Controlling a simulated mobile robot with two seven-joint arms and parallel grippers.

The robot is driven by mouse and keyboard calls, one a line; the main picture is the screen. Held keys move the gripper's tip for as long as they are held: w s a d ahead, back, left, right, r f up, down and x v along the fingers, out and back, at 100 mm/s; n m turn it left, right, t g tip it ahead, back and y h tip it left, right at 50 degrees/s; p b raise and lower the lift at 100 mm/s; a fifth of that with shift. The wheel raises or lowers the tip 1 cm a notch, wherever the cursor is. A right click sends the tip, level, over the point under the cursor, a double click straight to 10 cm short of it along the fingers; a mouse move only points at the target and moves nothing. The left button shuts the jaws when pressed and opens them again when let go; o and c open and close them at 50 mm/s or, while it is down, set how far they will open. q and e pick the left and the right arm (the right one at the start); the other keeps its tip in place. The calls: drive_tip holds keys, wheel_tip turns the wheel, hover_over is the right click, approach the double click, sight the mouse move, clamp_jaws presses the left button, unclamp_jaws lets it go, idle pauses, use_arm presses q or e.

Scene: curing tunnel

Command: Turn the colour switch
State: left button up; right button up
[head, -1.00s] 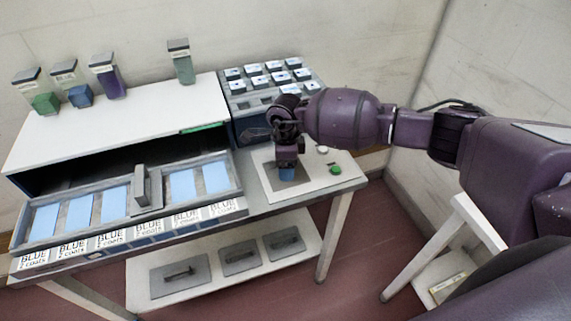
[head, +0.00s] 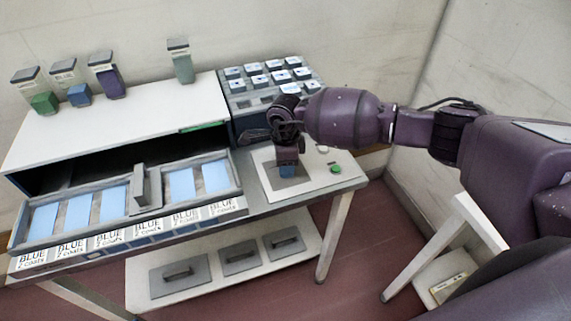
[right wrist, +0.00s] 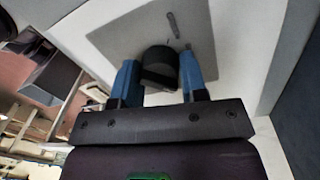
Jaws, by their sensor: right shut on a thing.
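The colour switch is a dark round knob (right wrist: 160,66) on a grey square plate (right wrist: 112,38), seen in the right wrist view. My right gripper (right wrist: 160,82) points down at it, its blue fingers on either side of the knob, shut on it. In the head view the right gripper (head: 287,170) stands over the grey plate on a white panel (head: 311,182), and it hides the knob. A short grey mark (right wrist: 173,25) lies on the plate beyond the knob. My left gripper is not in view.
A green button (head: 336,168) and a white button (head: 322,149) sit on the panel right of the gripper. A tray (head: 141,212) of blue panels with "BLUE 2 coats" labels is at left. A rack (head: 240,100) of labelled blocks stands behind.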

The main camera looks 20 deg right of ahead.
drive_tip(key=shift+f+n+b, duration=0.1)
drive_tip(key=shift+n+b, duration=0.35)
drive_tip(key=shift+n, duration=0.05)
drive_tip(key=n+b, duration=0.3)
drive_tip(key=n, duration=0.2)
drive_tip(key=shift+n+b, duration=0.3)
drive_tip(key=shift+n, duration=0.1)
drive_tip(key=shift+n+b, duration=0.4)
drive_tip(key=shift+n, duration=0.4)
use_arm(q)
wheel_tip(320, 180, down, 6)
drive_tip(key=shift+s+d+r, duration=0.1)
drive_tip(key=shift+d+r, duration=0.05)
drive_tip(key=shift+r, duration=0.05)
use_arm(e)
drive_tip(key=shift+n+h, duration=0.3)
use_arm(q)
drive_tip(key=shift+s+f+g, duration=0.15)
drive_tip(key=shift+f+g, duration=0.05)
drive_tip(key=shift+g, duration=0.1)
use_arm(e)
drive_tip(key=shift+r, duration=0.2)
drive_tip(key=o, duration=0.9)
